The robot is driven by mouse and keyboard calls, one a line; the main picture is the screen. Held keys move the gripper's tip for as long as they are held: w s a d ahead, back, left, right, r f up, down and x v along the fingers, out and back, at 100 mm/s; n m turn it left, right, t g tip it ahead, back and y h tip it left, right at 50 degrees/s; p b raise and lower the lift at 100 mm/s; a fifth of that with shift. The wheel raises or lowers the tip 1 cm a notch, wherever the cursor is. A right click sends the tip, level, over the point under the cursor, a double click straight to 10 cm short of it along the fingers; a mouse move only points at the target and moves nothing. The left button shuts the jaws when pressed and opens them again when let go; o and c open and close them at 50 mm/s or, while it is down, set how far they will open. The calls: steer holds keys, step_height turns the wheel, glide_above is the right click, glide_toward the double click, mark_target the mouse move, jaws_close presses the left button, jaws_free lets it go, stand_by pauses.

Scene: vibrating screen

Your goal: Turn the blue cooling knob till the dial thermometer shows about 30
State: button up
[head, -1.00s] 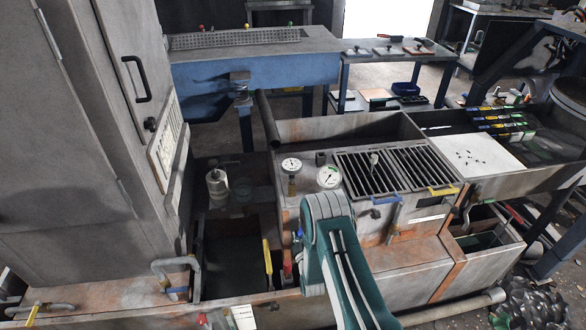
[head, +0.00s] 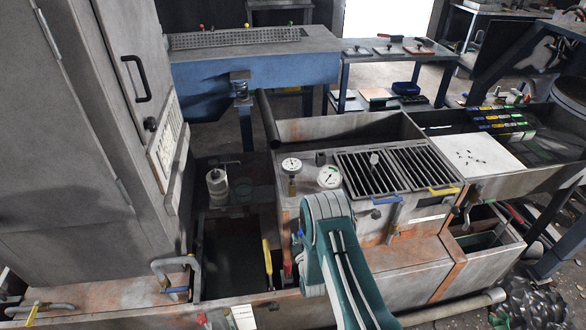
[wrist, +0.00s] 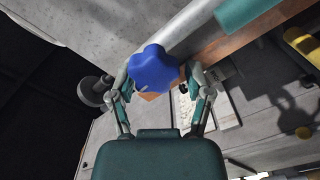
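The blue cooling knob (wrist: 153,68) is a lobed disc, seen in the wrist view just beyond my fingertips. My gripper (wrist: 161,82) has its two fingers spread to either side of the knob. The left finger is close to the knob's edge, and a small gap shows on the right; contact cannot be told. Two round white dials stand on the machine top in the head view: a larger dial with green marking (head: 329,176) and a smaller dial (head: 291,165). Their numbers are too small to read. My arm hides the gripper and knob in the head view.
A slotted grate (head: 386,171) lies right of the dials. A blue-handled valve (head: 387,200) and a yellow-handled valve (head: 444,190) sit on the machine's front. A tall grey cabinet (head: 80,130) stands at left. A pipe (wrist: 205,28) runs close behind the knob.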

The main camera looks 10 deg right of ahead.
steer(key=shift+r, duration=0.15)
stand_by(0.3)
steer(key=shift+s, duration=2.95)
steer(key=shift+o, duration=1.4)
steer(key=s, duration=0.6)
steer(key=shift+w+r, duration=0.1)
